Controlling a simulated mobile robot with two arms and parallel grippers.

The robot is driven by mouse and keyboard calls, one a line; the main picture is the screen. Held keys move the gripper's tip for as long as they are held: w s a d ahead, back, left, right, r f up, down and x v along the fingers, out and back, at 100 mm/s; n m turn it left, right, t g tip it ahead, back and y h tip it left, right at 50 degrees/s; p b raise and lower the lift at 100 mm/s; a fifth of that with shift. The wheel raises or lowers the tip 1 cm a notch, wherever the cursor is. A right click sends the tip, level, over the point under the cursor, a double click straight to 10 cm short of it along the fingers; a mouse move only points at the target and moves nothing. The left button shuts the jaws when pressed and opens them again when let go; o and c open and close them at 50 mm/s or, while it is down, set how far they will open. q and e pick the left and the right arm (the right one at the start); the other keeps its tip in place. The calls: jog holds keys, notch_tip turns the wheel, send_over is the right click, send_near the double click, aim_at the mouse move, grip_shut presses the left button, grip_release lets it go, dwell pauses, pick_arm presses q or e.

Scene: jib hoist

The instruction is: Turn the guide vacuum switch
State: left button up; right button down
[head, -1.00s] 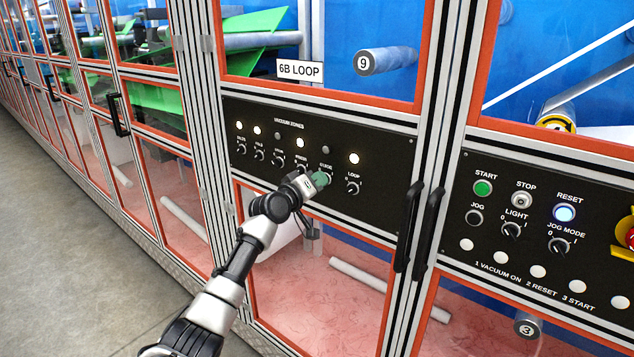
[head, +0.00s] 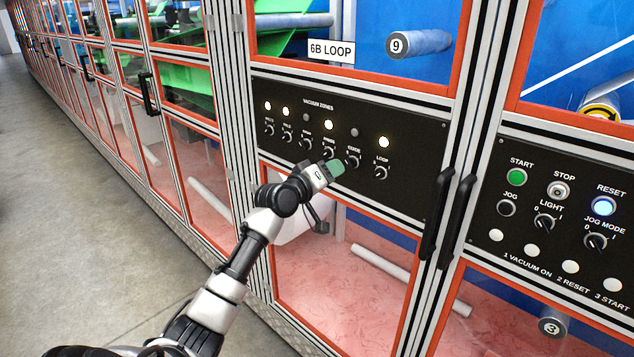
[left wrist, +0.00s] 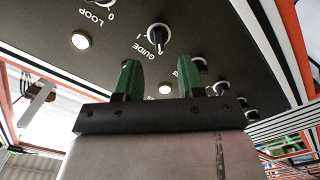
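The guide vacuum switch (head: 354,161) is a small dark rotary knob with a white pointer on the black vacuum zones panel (head: 415,150), second from the right. In the left wrist view the guide switch (left wrist: 157,37) shows upside down, its pointer standing nearly along the picture's vertical. My left gripper (head: 336,167) is just left of the switch in the head view. In the left wrist view my left gripper (left wrist: 158,78) has its two green fingers apart with nothing between them. The switch lies beyond the fingertips, apart from them. My right gripper is out of view.
The loop switch (head: 381,172) stands right of the guide switch, under a lit lamp (head: 384,142). The lamp above guide (head: 354,132) is unlit. Black door handles (head: 447,220) stick out at right. A second control panel (head: 470,225) lies beyond them. Floor at left is clear.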

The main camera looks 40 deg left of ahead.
pick_arm(q)
jog(key=s+b, duration=0.1)
jog(key=s, duration=0.4)
jog(key=shift+s+a, duration=0.2)
